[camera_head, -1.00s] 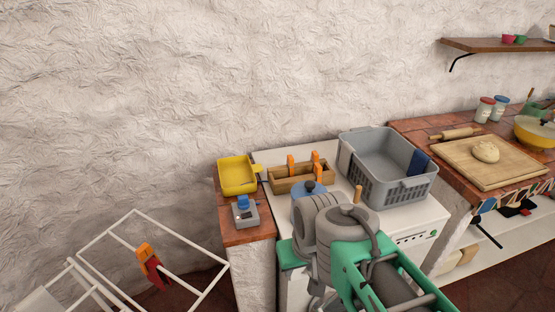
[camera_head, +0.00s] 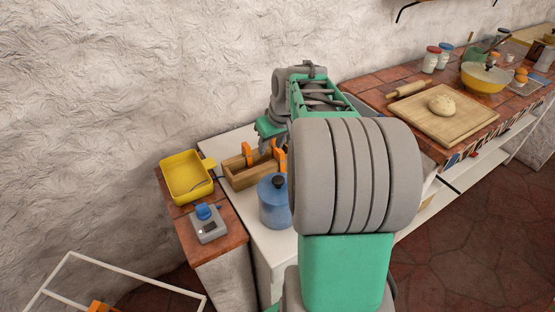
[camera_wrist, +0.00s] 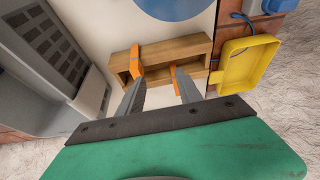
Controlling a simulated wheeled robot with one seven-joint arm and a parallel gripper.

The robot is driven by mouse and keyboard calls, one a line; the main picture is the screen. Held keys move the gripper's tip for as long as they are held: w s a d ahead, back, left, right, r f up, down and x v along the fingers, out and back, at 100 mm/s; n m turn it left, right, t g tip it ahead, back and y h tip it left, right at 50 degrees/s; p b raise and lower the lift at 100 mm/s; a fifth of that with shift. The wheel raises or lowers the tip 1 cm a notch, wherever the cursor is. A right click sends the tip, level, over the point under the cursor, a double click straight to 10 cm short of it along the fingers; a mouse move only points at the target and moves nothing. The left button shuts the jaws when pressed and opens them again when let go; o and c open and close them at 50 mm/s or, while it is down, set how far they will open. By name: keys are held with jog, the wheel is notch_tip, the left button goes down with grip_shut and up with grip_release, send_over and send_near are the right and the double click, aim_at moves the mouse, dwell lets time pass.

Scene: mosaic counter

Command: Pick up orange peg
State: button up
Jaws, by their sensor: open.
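Two orange pegs are clipped on the wooden box. In the head view one peg (camera_head: 247,153) is at the left and the other (camera_head: 280,155) is at the right, partly hidden by my arm. The wrist view shows one peg (camera_wrist: 137,60) on the left and one peg (camera_wrist: 174,78) on the right. The wooden box (camera_head: 240,181) also shows in the wrist view (camera_wrist: 190,48). My gripper (camera_wrist: 158,80) is open and empty over the box's edge. Its right finger looks close to the right peg; I cannot tell whether they touch.
A yellow tray (camera_head: 187,197) and a grey device with a blue top (camera_head: 209,228) stand left of the box. A blue canister (camera_head: 274,203) stands in front. A grey basket (camera_wrist: 50,60) is beside the box. Another orange peg (camera_head: 100,306) is on the white rack.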

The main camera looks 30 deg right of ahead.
send_over(279, 151)
jog(key=s, duration=0.3)
jog(key=f, duration=0.1)
jog(key=p+x, duration=0.1)
jog(key=x, duration=0.6)
jog(key=shift+w+f+p, duration=0.25)
jog(key=shift+w+p, duration=0.1)
jog(key=shift+s, duration=0.1)
jog(key=shift+c, duration=0.3)
grip_shut()
